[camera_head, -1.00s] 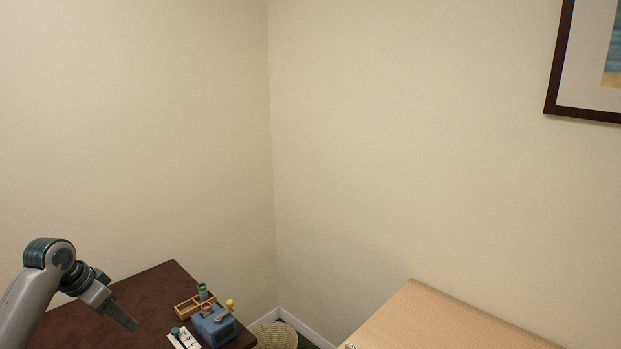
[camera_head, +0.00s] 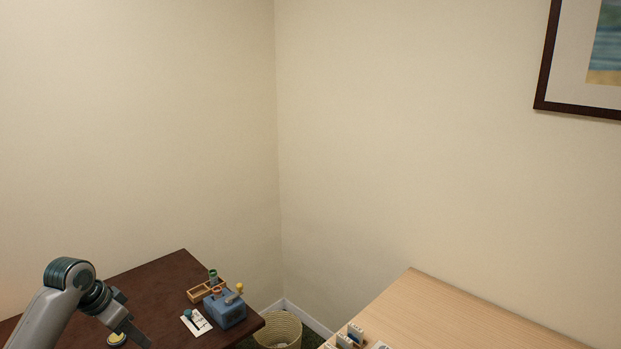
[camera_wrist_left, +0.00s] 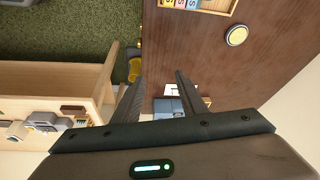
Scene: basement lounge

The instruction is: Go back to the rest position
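My left gripper (camera_head: 140,343) hangs over the dark brown table (camera_head: 150,285) at lower left in the head view, its tip near the bottom edge. In the left wrist view its two dark fingers (camera_wrist_left: 159,76) stand apart with nothing visible between them. My right gripper is in neither view.
The dark table holds a blue box with a yellow knob (camera_head: 225,310), a small wooden tray (camera_head: 197,294), a white card (camera_head: 197,323) and a round yellow-topped piece (camera_wrist_left: 236,35). A wicker basket (camera_head: 278,331) stands between it and the light wooden table (camera_head: 440,315).

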